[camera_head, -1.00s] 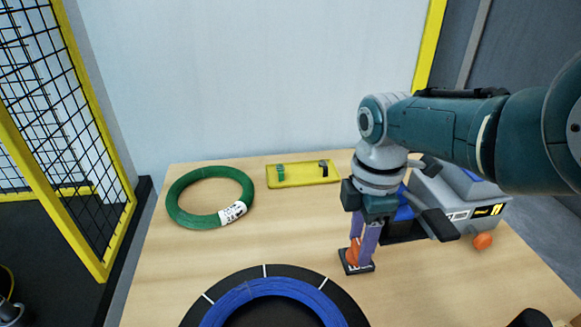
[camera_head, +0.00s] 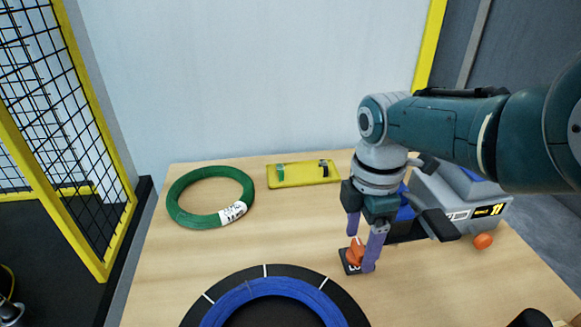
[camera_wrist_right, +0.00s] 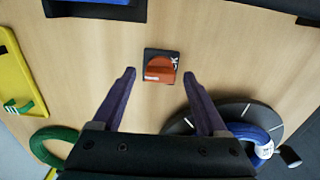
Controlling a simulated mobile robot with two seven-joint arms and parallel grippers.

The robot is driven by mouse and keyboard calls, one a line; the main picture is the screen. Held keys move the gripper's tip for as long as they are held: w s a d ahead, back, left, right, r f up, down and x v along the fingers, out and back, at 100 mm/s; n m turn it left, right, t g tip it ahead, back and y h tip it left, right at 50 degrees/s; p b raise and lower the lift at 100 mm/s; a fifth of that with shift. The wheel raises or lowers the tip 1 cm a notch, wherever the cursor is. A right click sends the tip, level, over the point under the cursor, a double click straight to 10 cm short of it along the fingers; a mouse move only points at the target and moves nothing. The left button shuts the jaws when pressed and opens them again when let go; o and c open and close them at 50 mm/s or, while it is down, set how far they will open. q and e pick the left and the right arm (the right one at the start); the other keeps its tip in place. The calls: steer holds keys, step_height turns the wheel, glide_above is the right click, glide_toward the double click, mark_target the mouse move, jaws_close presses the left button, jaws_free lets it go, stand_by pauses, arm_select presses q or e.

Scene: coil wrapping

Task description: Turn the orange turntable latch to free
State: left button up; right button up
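The orange latch (camera_head: 356,251) stands on a small dark base plate (camera_head: 350,266) on the table, beside the turntable. In the right wrist view the latch (camera_wrist_right: 160,69) lies ahead of and between the two purple fingers, with a gap on each side. My right gripper (camera_head: 364,250) is open above the latch, fingers pointing down; it also shows open and empty in the right wrist view (camera_wrist_right: 160,86). The black turntable (camera_head: 205,301) carries a blue coil (camera_head: 270,287) at the bottom of the head view. My left gripper is not in view.
A green coil (camera_head: 176,205) with a white label lies at the left on the table. A yellow tray (camera_head: 305,177) is at the back. A grey machine (camera_head: 450,195) with a display stands right of my right gripper, near an orange knob (camera_head: 483,241).

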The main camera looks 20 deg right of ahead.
mark_target(359, 245)
step_height(359, 245, up, 10)
steer(key=p, duration=0.7)
